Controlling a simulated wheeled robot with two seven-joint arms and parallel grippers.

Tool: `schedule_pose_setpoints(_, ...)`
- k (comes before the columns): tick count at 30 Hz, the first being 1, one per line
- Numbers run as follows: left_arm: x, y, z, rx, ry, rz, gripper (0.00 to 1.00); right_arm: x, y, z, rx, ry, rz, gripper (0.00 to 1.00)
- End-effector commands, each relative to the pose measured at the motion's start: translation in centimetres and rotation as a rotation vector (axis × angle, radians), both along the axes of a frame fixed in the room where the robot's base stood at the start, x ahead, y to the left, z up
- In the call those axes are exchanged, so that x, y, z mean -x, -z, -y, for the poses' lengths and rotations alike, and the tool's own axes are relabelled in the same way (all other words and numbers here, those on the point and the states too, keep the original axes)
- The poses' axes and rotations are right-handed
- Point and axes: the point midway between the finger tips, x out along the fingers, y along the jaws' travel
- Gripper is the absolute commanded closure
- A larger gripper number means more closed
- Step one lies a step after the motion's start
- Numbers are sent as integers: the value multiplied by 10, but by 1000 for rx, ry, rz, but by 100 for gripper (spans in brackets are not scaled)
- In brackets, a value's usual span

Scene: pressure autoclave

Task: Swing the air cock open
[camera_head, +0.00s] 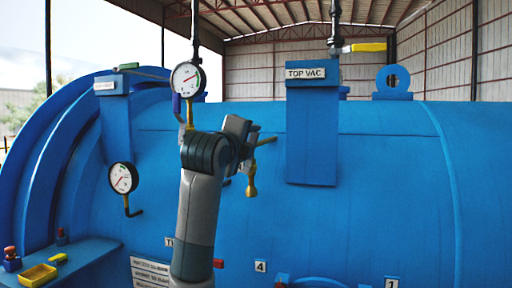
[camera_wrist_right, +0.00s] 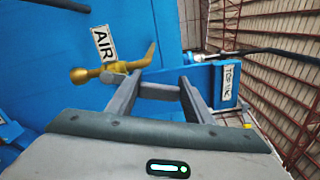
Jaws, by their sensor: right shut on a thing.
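The air cock (camera_wrist_right: 95,73) is a brass valve under the white AIR label on the blue vessel, in the right wrist view. Its bent brass handle (camera_wrist_right: 148,54) sticks out to the right. In the head view its brass body (camera_head: 252,181) hangs just right of my right wrist, and a brass lever end (camera_head: 266,141) shows beside the fingers. My right gripper (camera_head: 245,132) is at this handle and shut on it. In the wrist view the gripper's fingers (camera_wrist_right: 158,82) show a gap, and the exact contact is hard to see. My left gripper is out of view.
A pressure gauge (camera_head: 188,79) stands just above my right wrist. The TOP VAC block (camera_head: 311,135) with a yellow-handled valve (camera_head: 368,47) stands to the right. Another gauge (camera_head: 123,178) is at left. A shelf with a yellow tray (camera_head: 38,276) is at lower left.

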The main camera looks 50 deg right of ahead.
Motion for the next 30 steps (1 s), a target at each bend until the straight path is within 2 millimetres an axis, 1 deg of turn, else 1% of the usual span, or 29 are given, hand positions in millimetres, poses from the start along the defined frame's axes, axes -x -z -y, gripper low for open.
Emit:
schedule_pose_setpoints(6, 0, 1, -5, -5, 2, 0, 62, -14, -2, -6, 67, -2, -160, 93)
schedule_pose_setpoints(13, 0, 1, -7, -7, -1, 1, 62, -23, -2, -10, 111, -1, -266, 93)
schedule_pose_setpoints(18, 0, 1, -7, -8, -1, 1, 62, -26, -2, -11, 125, -1, -301, 93)
schedule_pose_setpoints(30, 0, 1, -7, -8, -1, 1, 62, -27, -2, -11, 131, -1, -312, 93)
